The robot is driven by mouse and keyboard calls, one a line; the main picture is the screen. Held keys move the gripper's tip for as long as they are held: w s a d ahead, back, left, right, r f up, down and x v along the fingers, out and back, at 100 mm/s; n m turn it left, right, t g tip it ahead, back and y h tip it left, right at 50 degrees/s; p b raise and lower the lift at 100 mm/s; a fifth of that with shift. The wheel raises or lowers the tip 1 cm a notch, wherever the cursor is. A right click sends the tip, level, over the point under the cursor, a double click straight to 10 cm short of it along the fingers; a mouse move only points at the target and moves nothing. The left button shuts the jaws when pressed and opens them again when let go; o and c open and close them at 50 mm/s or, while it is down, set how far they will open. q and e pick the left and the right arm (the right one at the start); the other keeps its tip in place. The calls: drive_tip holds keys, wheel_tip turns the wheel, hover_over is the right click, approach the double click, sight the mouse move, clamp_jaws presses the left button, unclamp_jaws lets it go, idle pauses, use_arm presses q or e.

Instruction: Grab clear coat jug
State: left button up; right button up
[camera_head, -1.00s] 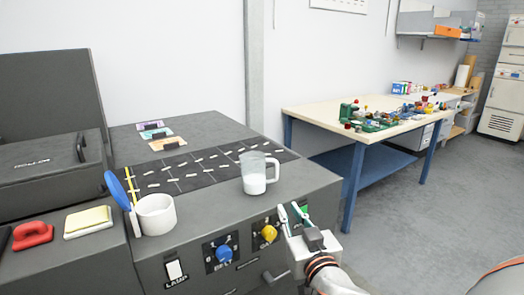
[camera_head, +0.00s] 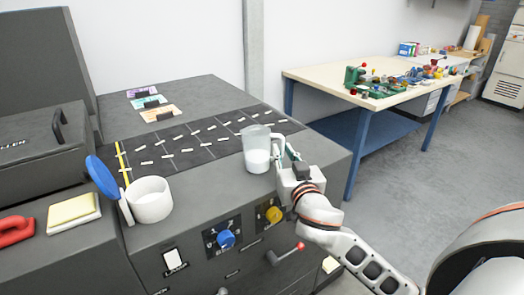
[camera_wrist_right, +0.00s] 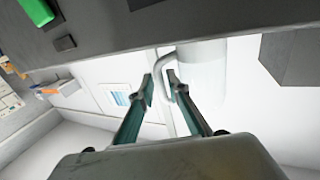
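The clear coat jug (camera_head: 256,158) stands upright on the dark machine top near its front right edge. It is see-through with white liquid in its lower part, and its handle faces right. My right gripper (camera_head: 284,152) is at the handle side of the jug. In the right wrist view its two fingers (camera_wrist_right: 160,82) are apart, with the jug's handle (camera_wrist_right: 163,62) close to the tips and the pale jug body (camera_wrist_right: 203,70) to the right. I cannot tell whether the fingers touch the handle. My left gripper is not in view.
A white cup (camera_head: 150,200) with a blue disc (camera_head: 101,177) beside it stands left of the jug. A front panel has blue (camera_head: 226,239) and yellow (camera_head: 274,214) knobs and a red lever (camera_head: 287,253). A cluttered workbench (camera_head: 330,83) stands behind at right.

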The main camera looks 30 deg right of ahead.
drive_tip(key=shift+x, duration=0.8)
drive_tip(key=shift+f, duration=0.1)
clamp_jaws()
drive_tip(key=shift+r, duration=0.2)
